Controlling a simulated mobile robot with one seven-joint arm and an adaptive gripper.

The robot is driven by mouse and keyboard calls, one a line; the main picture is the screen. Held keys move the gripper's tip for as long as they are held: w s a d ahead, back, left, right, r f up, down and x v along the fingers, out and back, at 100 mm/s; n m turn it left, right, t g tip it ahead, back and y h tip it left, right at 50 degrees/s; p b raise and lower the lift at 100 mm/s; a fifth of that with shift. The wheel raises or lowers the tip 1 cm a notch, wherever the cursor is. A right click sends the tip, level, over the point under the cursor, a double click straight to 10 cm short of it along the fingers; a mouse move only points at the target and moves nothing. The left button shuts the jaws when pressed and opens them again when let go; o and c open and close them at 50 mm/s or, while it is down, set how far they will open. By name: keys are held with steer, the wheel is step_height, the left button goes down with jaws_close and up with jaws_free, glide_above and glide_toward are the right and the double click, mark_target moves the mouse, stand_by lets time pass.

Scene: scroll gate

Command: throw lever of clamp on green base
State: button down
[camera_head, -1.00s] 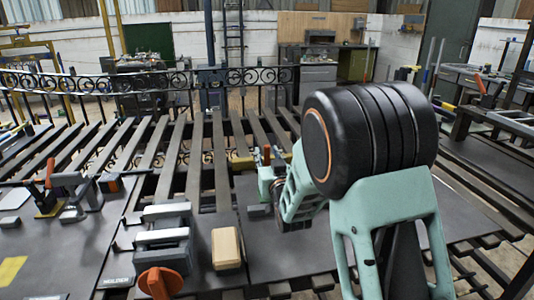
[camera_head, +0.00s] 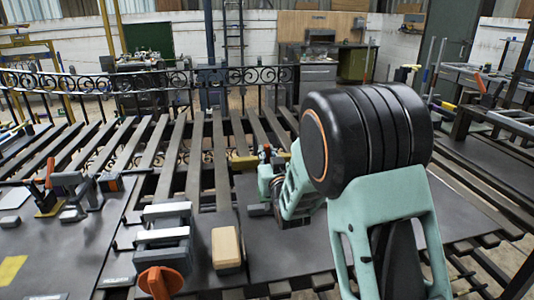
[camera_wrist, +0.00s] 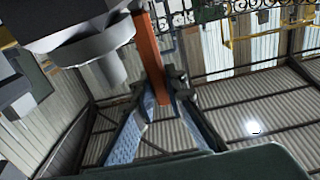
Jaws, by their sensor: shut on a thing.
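An orange-red lever (camera_wrist: 150,50) runs between the two fingers of my gripper (camera_wrist: 165,92) in the wrist view, and the fingers are shut on it. Grey metal parts of the clamp (camera_wrist: 85,45) fill the upper left of that view. In the head view the red lever tip (camera_head: 266,151) stands up just left of my mint-coloured wrist. A small green patch (camera_head: 264,178) shows below it. My arm hides most of this clamp and its base, and the fingers cannot be made out there.
Another clamp with a red lever (camera_head: 49,172) stands on a yellow base (camera_head: 48,211) at the left. A grey vise-like block (camera_head: 163,243) with an orange knob (camera_head: 160,282) and a tan block (camera_head: 226,247) stand front centre. The dark panel (camera_head: 290,262) before my wrist is mostly bare.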

steer(key=shift+f+b, duration=0.15)
steer(key=shift+b, duration=0.35)
steer(key=shift+s+d+f+b, duration=0.1)
steer(key=shift+s+f+b, duration=0.1)
steer(key=shift+b, duration=0.95)
steer(key=s+t+b, duration=0.1)
steer(key=t+b, duration=0.1)
steer(key=b, duration=0.5)
steer(key=shift+s+d+r+y, duration=0.1)
steer(key=shift+s+d+y, duration=0.1)
steer(key=shift+y, duration=0.1)
steer(key=shift+s+r+t+b, duration=0.2)
steer(key=shift+t+b, duration=0.1)
steer(key=shift+b, duration=0.4)
steer(key=c, duration=1.9)
jaws_free()
steer(key=shift+c, duration=0.2)
steer(key=shift+s, duration=0.1)
steer(key=r+v, duration=0.3)
steer(key=v, duration=0.9)
steer(key=shift+v, duration=0.75)
steer(key=shift+d, duration=0.1)
